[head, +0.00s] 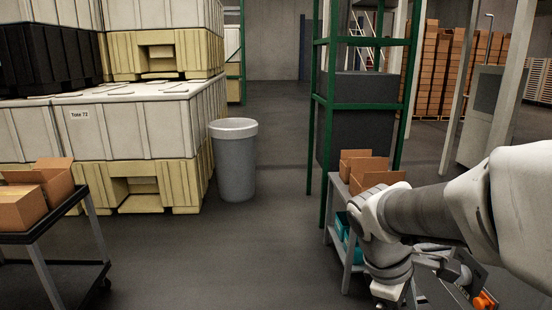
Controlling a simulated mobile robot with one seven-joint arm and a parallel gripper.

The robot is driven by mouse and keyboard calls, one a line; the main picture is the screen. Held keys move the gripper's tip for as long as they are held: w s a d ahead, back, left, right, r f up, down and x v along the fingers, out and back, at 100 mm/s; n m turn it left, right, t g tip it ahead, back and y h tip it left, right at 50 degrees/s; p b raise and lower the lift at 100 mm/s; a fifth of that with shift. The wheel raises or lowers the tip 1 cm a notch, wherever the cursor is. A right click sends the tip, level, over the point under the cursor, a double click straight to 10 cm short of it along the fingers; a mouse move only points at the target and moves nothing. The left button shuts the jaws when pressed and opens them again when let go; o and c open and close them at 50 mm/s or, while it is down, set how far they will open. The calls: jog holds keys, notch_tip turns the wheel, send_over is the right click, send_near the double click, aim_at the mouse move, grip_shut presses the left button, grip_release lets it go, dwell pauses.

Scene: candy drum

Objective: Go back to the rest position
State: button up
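My arm comes in from the right edge, and its wrist (388,262) bends down in front of a grey cart (350,268). The end of the arm runs down to the bottom edge of the head view. The fingers of my gripper cannot be made out there, so I cannot tell whether they are open or shut, or whether they hold anything.
Open cardboard boxes (368,170) and teal items (346,232) are on the cart, beside a green rack (322,130). A grey drum (234,160) stands by stacked totes (125,130). A black-topped cart (38,228) holds boxes at left. The middle floor (215,250) is clear.

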jog(key=s+a+r+m+t+y, duration=0.4)
jog(key=s+a+r+m+t, duration=0.1)
jog(key=m, duration=0.5)
jog(key=shift+s+a+r+t, duration=0.4)
jog(key=shift+s+a+r, duration=0.15)
jog(key=shift+s+a, duration=0.6)
jog(key=c, duration=0.6)
jog(key=shift+d, duration=0.15)
jog(key=shift+c, duration=0.4)
